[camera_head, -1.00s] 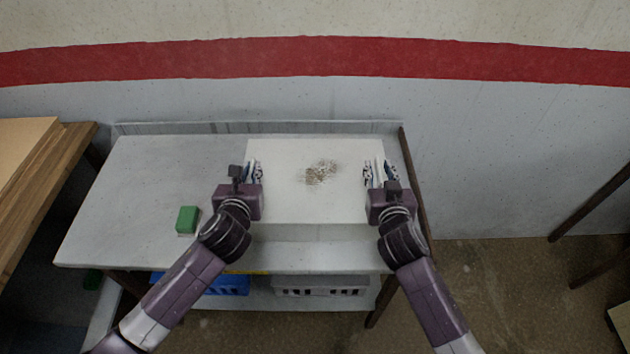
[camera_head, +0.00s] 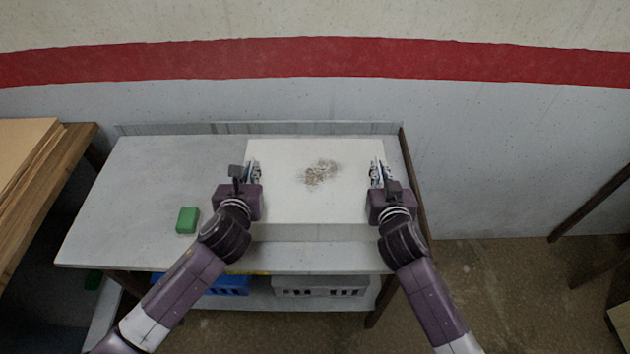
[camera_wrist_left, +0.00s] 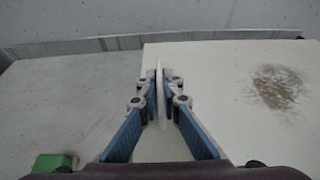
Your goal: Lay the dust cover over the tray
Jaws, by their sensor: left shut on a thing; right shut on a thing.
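The dust cover (camera_head: 318,205) looks like a pale, cream-white flat panel with a brown-grey smudge near its middle. My left gripper (camera_head: 252,165) is shut on the cover's left edge. In the left wrist view, the gripper's blue-padded fingers (camera_wrist_left: 160,85) pinch a thin upright white strip along that edge. My right gripper (camera_head: 376,168) is shut at the cover's right edge. I cannot make out a separate tray; anything under the cover is hidden.
The grey-white bench (camera_head: 130,200) is clear on the left except for a green block (camera_head: 187,220). A low back ledge (camera_head: 200,128) runs along the wall. A blue crate (camera_head: 228,285) and a grey crate (camera_head: 320,285) sit on the lower shelf. A wooden table (camera_head: 45,180) stands left.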

